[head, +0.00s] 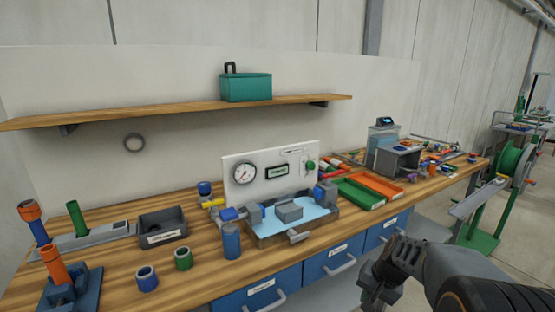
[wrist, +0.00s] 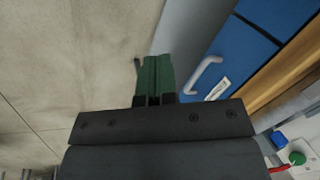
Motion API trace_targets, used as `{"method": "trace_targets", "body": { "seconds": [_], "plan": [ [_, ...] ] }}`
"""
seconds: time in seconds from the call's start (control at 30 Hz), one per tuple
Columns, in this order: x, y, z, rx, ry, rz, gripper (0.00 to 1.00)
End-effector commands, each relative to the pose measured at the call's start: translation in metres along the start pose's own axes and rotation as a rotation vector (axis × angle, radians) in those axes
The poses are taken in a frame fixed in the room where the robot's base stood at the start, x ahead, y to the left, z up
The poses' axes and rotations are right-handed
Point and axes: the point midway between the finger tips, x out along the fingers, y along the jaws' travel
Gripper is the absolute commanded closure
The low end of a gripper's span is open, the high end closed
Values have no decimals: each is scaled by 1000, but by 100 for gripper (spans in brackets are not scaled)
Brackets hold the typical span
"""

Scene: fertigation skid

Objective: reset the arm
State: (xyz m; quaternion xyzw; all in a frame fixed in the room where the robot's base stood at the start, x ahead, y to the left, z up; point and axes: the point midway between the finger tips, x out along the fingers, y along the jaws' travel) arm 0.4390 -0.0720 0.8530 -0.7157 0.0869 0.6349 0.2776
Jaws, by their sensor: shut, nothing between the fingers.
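My gripper (head: 372,293) is at the lower right of the head view, in front of the blue drawers and off the bench top. In the wrist view my gripper (wrist: 153,62) shows its two green fingers closed together with nothing between them. A blue drawer front with a pale handle (wrist: 207,76) lies to the right of the fingers there, apart from them. Concrete floor (wrist: 70,60) fills the left of the wrist view.
The wooden bench (head: 110,264) carries a gauge panel (head: 270,172), a blue-lined tray, a grey bin (head: 163,227), green and orange trays (head: 375,186) and several fittings. A shelf (head: 160,110) holds a teal box (head: 246,87). A green hose reel (head: 510,165) stands right. Floor between is clear.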

Motion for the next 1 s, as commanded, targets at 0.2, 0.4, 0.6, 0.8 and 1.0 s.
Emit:
{"method": "trace_targets", "body": {
  "seconds": [0.2,0.4,0.6,0.8,1.0],
  "plan": [
    [-92,-14,96,-321,29,177,100],
    [-139,-24,136,-491,110,222,100],
    [-170,-43,147,-558,184,189,100],
    [-172,-47,148,-572,188,183,100],
    [-172,-47,148,-570,187,183,100]
  ]
}}
